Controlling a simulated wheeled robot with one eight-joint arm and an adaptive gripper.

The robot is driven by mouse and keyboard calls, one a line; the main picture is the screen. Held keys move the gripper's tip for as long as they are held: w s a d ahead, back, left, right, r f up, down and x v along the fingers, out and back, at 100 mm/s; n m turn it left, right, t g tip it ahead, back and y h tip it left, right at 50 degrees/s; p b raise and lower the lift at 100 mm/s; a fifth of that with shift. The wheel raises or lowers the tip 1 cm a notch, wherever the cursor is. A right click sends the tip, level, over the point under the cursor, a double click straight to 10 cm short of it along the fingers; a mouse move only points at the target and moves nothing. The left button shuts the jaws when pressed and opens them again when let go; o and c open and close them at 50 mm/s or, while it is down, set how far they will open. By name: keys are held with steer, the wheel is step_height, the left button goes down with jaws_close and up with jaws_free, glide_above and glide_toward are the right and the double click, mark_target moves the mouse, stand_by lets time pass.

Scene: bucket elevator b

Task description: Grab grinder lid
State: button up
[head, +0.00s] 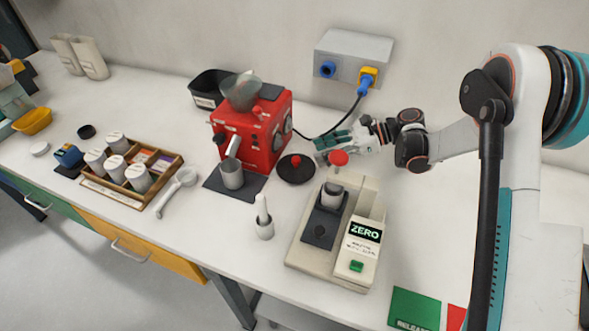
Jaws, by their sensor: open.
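The red grinder (246,143) stands against the back wall with a clear funnel-shaped hopper (241,91) on top. A black round lid with a red knob (296,169) lies flat on the counter just right of the grinder; I take it for the grinder lid. My gripper (320,147) reaches in from the right with its teal fingers pointing left. It is open and appears empty, a little behind and to the right of the lid, apart from it in the picture. Its height above the counter is hard to tell.
A scale (338,240) with a metal cup (332,194) stands in front of my gripper; a red round top (338,158) shows just behind the cup. A black cable runs behind to a wall box (352,57). A brush (264,219) stands in front of the lid.

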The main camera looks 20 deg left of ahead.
mark_target(299, 158)
steer(key=b+x, duration=0.2)
steer(key=x, duration=0.5)
steer(key=shift+s+a+f, duration=0.1)
steer(key=shift+s, duration=0.1)
jaws_close()
